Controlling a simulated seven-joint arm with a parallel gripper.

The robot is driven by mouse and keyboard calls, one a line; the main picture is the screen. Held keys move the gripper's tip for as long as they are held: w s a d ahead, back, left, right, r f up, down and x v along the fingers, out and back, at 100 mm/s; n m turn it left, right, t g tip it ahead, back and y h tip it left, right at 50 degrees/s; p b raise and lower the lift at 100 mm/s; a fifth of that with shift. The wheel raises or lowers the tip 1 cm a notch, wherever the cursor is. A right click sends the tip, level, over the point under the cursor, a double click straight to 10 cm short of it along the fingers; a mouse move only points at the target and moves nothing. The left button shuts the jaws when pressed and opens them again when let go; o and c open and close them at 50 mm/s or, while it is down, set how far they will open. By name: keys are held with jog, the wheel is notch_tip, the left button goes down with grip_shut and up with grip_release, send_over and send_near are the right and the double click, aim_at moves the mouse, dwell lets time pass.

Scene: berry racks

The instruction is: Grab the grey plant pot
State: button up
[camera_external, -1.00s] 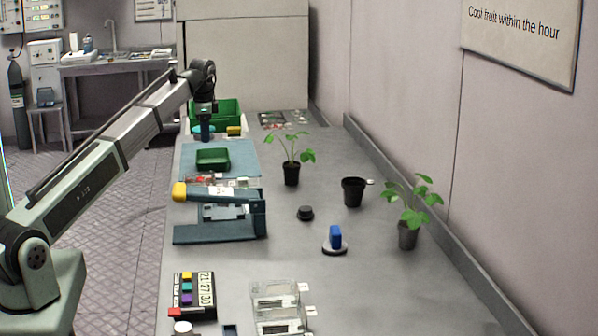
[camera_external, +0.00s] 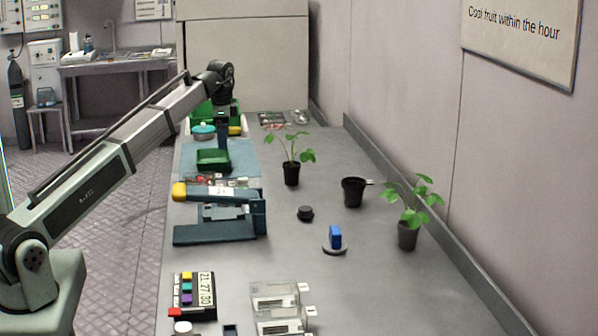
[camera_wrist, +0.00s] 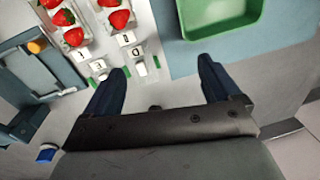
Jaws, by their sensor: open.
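A dark grey pot (camera_external: 407,236) with a leafy strawberry plant (camera_external: 412,203) stands upright at the right of the bench, near the wall. A blacker pot (camera_external: 291,174) with a smaller plant stands further back, and an empty black pot (camera_external: 353,192) stands between them. No pot shows in the wrist view.
A green tray (camera_external: 213,159) lies on a blue mat (camera_external: 245,160). A teal press-like device (camera_external: 258,217) stands in front of it. Strawberries (camera_wrist: 74,37) sit in clear punnets. The right-hand bench front is clear.

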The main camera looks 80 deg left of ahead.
jog(key=w+d+m, duration=0.4)
jog(key=w+d, duration=1.5)
jog(key=d, duration=0.2)
jog(key=m+h, duration=0.1)
jog(key=m, duration=1.2)
send_near(409, 224)
jog(key=f, duration=1.2)
jog(key=shift+w+a+f, duration=0.15)
jog(key=shift+a+f, duration=0.1)
jog(key=shift+f, duration=0.05)
jog(key=c, duration=1.2)
jog(key=shift+r, duration=0.1)
